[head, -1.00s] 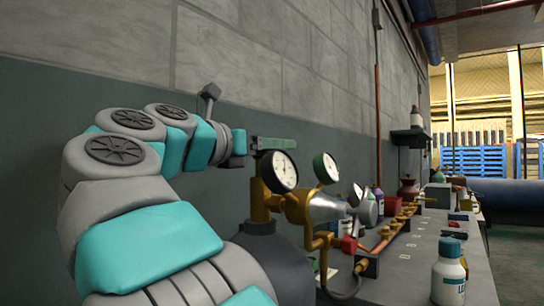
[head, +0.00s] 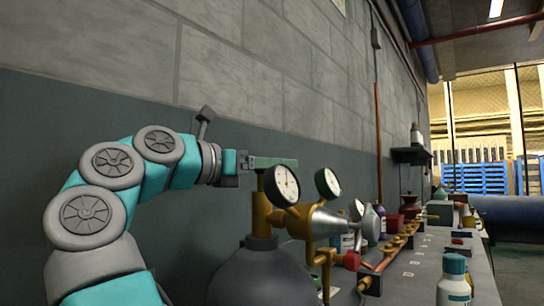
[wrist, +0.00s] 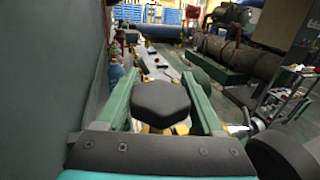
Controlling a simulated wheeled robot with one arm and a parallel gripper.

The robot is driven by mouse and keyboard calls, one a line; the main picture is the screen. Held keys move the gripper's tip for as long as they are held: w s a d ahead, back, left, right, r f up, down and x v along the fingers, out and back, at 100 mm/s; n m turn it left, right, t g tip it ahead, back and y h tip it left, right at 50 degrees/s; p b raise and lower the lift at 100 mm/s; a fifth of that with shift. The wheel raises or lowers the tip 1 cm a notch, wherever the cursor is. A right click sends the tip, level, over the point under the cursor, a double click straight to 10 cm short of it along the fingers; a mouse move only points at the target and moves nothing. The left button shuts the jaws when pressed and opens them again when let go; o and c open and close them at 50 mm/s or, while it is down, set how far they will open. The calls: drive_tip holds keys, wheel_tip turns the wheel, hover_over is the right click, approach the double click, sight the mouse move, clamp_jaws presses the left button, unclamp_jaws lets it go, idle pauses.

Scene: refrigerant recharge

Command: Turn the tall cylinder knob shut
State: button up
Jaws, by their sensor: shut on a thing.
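The tall cylinder (head: 262,277) is dark grey with a rounded shoulder and a brass valve (head: 260,214) on top. Its knob (wrist: 160,102) is dark and many-sided, and fills the space between the green fingers of my gripper (wrist: 161,108) in the wrist view. My gripper (head: 276,162) is shut on the knob at the top of the valve. In the head view the fingers hide most of the knob. Two round gauges, a nearer one (head: 286,184) and a farther one (head: 328,183), sit just right of the valve.
A bench (head: 420,268) to the right carries a white bottle with a teal cap (head: 453,281), a brass manifold (head: 398,243) and other bottles. A block wall (head: 240,75) runs close behind the arm. The floor (head: 515,258) beyond the bench is open.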

drive_tip(key=shift+w+f+m+g+h+p, duration=0.15)
drive_tip(key=shift+m+g+h+p, duration=0.35)
drive_tip(key=shift+g+p, duration=0.45)
drive_tip(key=shift+s+d+f+m+g+h+p, duration=0.15)
drive_tip(key=shift+s+f+m+g+h+p, duration=0.05)
drive_tip(key=shift+m+g+h+p, duration=0.2)
drive_tip(key=o, duration=1.4)
drive_tip(key=shift+d, duration=0.1)
drive_tip(key=shift+r, duration=0.1)
